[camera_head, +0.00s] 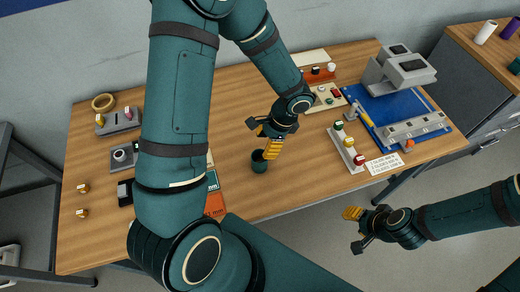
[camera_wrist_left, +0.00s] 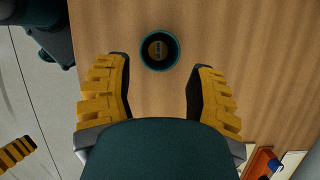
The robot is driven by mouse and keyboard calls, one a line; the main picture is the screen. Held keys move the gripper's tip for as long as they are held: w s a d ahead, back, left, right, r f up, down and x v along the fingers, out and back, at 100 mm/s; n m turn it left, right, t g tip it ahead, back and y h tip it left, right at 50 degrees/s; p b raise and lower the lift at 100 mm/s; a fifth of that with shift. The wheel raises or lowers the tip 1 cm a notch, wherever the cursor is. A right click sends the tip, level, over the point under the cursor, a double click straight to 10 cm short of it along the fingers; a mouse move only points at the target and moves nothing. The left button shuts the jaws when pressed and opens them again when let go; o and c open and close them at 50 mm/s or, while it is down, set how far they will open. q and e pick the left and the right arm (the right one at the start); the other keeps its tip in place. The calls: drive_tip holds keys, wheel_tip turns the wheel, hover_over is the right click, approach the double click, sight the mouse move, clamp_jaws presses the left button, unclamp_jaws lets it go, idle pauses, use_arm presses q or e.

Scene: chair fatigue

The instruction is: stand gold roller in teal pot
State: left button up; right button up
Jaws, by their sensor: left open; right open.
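The teal pot (camera_head: 259,162) stands upright on the table near its front edge. In the left wrist view, the pot (camera_wrist_left: 159,48) is seen from above, with a round gold-brown end crossed by a pale bar inside it. This looks like the gold roller (camera_wrist_left: 158,50) standing in the pot; the head view does not show it clearly. My left gripper (camera_head: 268,140) is open and empty above the pot. Its spread fingers (camera_wrist_left: 157,78) lie either side of the pot's line in the wrist view, apart from it. My right gripper (camera_head: 353,228) is open and empty beyond the table's front edge.
A white rack (camera_head: 346,148) with coloured knobs and a blue mat (camera_head: 385,105) with a grey device lie to the right. My left arm hides part of the table's middle left.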

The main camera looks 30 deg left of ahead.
use_arm(q)
drive_tip(key=v, duration=0.6)
drive_tip(key=s+d+f+n+t+h, duration=0.1)
drive_tip(key=d+f+n+h, duration=0.1)
drive_tip(key=d+f+n, duration=0.1)
drive_tip(key=s+d+f+n+t+h, duration=0.1)
drive_tip(key=s+d+f+n+h, duration=0.1)
drive_tip(key=d+f+n+h, duration=0.1)
drive_tip(key=s+d+f+n+t+h, duration=0.1)
drive_tip(key=s+d+f+n+h, duration=0.1)
drive_tip(key=d+f, duration=0.3)
drive_tip(key=shift+s+d+f+n+t, duration=0.1)
drive_tip(key=shift+s+f+n+t, duration=0.1)
drive_tip(key=shift+f+n, duration=0.15)
drive_tip(key=shift+s+d+f+n+t, duration=0.1)
drive_tip(key=shift+f+n+t, duration=0.15)
drive_tip(key=shift+f, duration=0.15)
drive_tip(key=shift+a+f+n+t, duration=0.55)
drive_tip(key=shift+n+t, duration=0.1)
drive_tip(key=shift+n, duration=0.35)
drive_tip(key=shift+s+d, duration=0.1)
